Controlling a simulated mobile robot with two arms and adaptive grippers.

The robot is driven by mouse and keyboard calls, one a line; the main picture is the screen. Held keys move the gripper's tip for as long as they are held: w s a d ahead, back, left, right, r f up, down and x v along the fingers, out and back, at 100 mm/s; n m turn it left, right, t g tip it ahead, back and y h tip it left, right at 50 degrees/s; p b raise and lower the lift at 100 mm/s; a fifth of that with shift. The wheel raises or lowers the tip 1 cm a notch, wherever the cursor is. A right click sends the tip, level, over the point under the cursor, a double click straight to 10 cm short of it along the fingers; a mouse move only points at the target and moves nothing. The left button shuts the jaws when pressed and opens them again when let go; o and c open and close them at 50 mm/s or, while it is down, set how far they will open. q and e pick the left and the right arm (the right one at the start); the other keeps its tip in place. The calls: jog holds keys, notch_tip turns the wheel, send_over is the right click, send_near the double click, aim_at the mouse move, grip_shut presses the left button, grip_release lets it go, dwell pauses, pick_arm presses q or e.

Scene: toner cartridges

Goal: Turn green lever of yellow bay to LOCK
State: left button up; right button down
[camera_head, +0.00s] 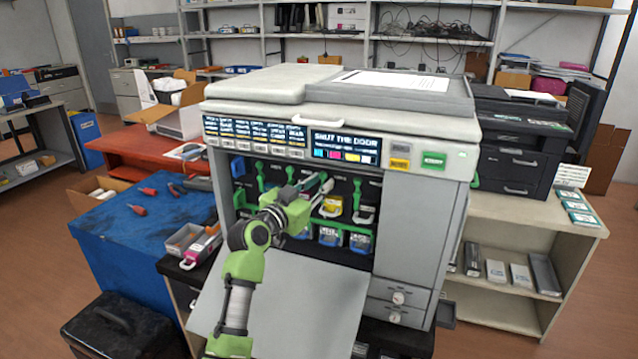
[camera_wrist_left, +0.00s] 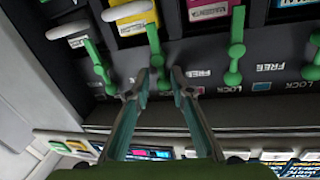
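The yellow bay (camera_head: 331,205) is in the open front of the printer, and its yellow cartridge also shows at the top of the left wrist view (camera_wrist_left: 131,24). That wrist view is upside down. A green lever (camera_wrist_left: 154,42) hangs beside the yellow cartridge. My left gripper (camera_head: 322,187) reaches into the printer front. In the left wrist view its fingertips (camera_wrist_left: 160,80) are apart, with the lever's end between them. I cannot tell whether they touch it. Part of the lever and its lettering is hidden by the fingers. My right gripper is not in view.
The magenta bay (camera_wrist_left: 208,14) and its green lever (camera_wrist_left: 236,48) are close beside, with FREE and LOCK printed near the levers. Another green lever (camera_wrist_left: 99,65) is on the other side. The printer's front door (camera_head: 300,300) hangs open below my arm.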

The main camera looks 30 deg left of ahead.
pick_arm(q)
grip_shut()
jog(key=shift+a+f+n+b, duration=0.1)
jog(key=shift+f+n+b, duration=0.05)
jog(key=shift+n+b, duration=0.3)
jog(key=shift+n, duration=0.45)
grip_release()
